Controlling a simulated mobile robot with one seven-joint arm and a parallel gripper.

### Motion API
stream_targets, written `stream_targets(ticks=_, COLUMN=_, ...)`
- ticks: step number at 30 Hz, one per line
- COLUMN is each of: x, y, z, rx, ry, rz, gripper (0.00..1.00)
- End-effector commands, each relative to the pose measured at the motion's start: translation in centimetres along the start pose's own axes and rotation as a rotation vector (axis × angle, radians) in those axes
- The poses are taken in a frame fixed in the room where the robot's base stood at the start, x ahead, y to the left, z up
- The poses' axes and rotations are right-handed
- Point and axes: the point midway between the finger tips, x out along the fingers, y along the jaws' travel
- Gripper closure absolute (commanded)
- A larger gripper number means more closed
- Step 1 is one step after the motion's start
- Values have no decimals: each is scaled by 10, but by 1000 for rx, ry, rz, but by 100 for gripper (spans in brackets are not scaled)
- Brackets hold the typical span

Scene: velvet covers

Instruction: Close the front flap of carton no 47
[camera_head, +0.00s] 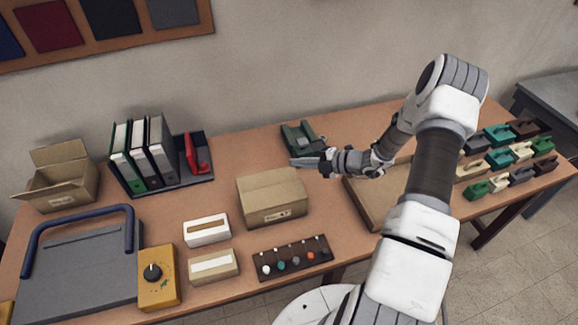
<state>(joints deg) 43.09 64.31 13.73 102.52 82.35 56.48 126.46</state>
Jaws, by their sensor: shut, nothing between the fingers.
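A brown cardboard carton (272,212) stands in the middle of the table. Its top looks covered by flaps, and a small label sits on its front face. A second carton (66,188) stands at the far left with its top open and flaps sticking up and out. It also has a small label on its front. The labels are too small to read, so I cannot tell which carton is no 47. My gripper (298,163) is shut and empty. It points left, just above and behind the middle carton's right back corner in the picture; I cannot tell whether they touch.
A green device (302,138) stands behind my gripper. A shallow brown tray (362,207) lies right of the middle carton, partly behind my arm. White (207,230) and cream (213,266) boxes and a knob strip (292,259) lie in front. Binders (146,155) stand left.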

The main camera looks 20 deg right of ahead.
Motion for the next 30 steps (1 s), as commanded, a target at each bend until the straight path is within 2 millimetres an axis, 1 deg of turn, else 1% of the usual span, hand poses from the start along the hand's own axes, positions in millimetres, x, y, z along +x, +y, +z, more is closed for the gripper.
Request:
stream_targets(ticks=2, x=5, y=0, z=-6, rx=-117, ry=28, rz=-24, gripper=100)
stream_targets(ticks=5, x=12, y=0, z=-17, rx=-366, ry=87, rz=-67, gripper=100)
stream_targets(ticks=9, x=21, y=0, z=-37, rx=-798, ry=207, rz=-122, gripper=100)
stream_targets(ticks=11, x=24, y=-1, z=-45, rx=-985, ry=265, rz=-137, gripper=100)
stream_targets(ticks=12, x=25, y=-2, z=-50, rx=-1110, ry=306, rz=-144, gripper=100)
stream_targets(ticks=17, x=29, y=-5, z=-66, rx=-1603, ry=483, rz=-146, gripper=100)
stream_targets(ticks=21, x=31, y=-7, z=-78, rx=-2027, ry=663, rz=-108, gripper=100)
stream_targets(ticks=23, x=31, y=-8, z=-81, rx=-2205, ry=746, rz=-81, gripper=100)
stream_targets(ticks=24, x=31, y=-9, z=-84, rx=-2320, ry=806, rz=-57, gripper=100)
stream_targets(ticks=26, x=31, y=-9, z=-87, rx=-2492, ry=898, rz=-13, gripper=100)
stream_targets(ticks=27, x=31, y=-9, z=-89, rx=-2606, ry=964, rz=22, gripper=100)
stream_targets(ticks=30, x=30, y=-9, z=-92, rx=-2876, ry=1140, rz=131, gripper=100)
